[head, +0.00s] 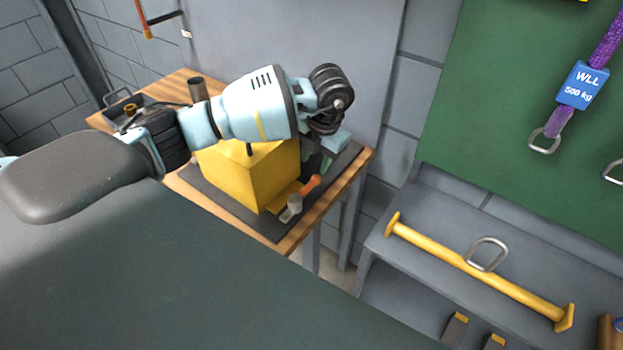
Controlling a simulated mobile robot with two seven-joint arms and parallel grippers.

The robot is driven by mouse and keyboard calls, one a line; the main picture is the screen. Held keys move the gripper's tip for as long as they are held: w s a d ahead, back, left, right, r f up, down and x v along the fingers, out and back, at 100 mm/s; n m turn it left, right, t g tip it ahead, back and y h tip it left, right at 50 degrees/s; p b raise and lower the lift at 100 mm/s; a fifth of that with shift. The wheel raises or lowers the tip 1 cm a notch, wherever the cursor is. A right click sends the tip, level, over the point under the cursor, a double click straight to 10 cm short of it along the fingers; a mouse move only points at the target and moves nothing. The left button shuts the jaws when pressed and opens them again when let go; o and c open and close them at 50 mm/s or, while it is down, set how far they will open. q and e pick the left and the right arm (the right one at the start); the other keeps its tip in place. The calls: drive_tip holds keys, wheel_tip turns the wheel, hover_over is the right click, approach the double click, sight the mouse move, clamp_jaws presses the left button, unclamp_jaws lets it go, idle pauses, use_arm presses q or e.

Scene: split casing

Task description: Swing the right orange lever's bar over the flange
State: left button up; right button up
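The yellow casing (245,178) stands on a dark mat (213,196) on a wooden table. At its right-hand base is a lever with an orange bar (311,185) and a grey round part (291,207) at its near end. I cannot tell whether the bar lies over the flange. My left arm reaches across above the casing. My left gripper (329,153) is low behind the casing's right side, beyond the orange bar; its fingers are mostly hidden. My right gripper is out of view.
On the right, a grey shelf (409,219) holds a yellow bar (450,257) and a metal ring (487,254). A blue-tagged purple sling (584,85) hangs on the green board.

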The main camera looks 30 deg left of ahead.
sight(311, 183)
use_arm(q)
drive_tip(key=shift+a+f, duration=0.15)
drive_tip(key=shift+f, duration=1.15)
drive_tip(key=shift+a+f, duration=0.2)
drive_tip(key=shift+f, duration=1.1)
drive_tip(key=shift+a+f, duration=0.15)
drive_tip(key=shift+f, duration=1.15)
clamp_jaws()
